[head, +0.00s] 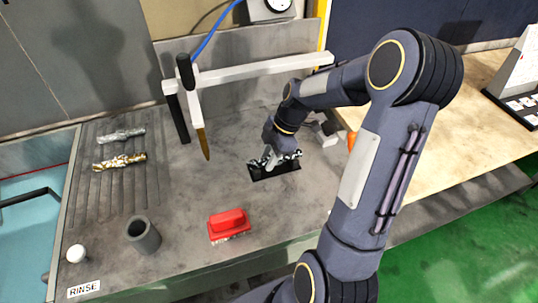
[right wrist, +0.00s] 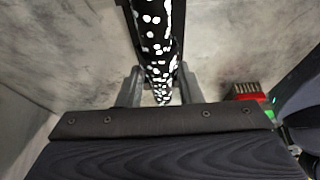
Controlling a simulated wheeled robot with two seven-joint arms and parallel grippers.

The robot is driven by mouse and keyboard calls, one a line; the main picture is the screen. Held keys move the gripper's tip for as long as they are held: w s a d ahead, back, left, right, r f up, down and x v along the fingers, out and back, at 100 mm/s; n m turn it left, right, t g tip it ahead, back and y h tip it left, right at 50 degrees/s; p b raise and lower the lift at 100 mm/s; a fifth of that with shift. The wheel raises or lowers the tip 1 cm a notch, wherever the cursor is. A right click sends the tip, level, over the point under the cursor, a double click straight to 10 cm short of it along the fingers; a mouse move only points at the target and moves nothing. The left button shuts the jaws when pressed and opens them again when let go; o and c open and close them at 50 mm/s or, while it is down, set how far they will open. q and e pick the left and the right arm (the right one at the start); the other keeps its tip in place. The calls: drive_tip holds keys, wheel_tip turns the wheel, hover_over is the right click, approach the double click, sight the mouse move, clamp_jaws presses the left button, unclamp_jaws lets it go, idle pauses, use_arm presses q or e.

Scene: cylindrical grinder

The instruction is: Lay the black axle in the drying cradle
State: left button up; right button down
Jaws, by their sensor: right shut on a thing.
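The black axle (head: 289,157), speckled with white spots, lies along the black drying cradle (head: 275,175) on the grey counter. My right gripper (head: 271,161) reaches down over the cradle and is shut on the axle. In the right wrist view the axle (right wrist: 157,35) runs between the two grey fingers of the gripper (right wrist: 158,88), with dark cradle edges on both sides. I cannot tell whether the axle rests fully on the cradle, as the gripper hides its middle. My left gripper is not in view.
A silver shaft (head: 121,136) and a gold shaft (head: 119,161) lie on the ribbed drainboard at left. A red brush (head: 229,224) and a grey cup (head: 143,236) stand near the front. A brown-tipped spout (head: 203,143) hangs left of the cradle. Counter between brush and cradle is clear.

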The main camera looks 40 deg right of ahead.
idle(0.4)
drive_tip(key=c, duration=0.9)
unclamp_jaws()
drive_tip(key=shift+f, duration=0.1)
drive_tip(key=b+v, duration=0.1)
drive_tip(key=v, duration=0.7)
drive_tip(key=shift+a, duration=0.1)
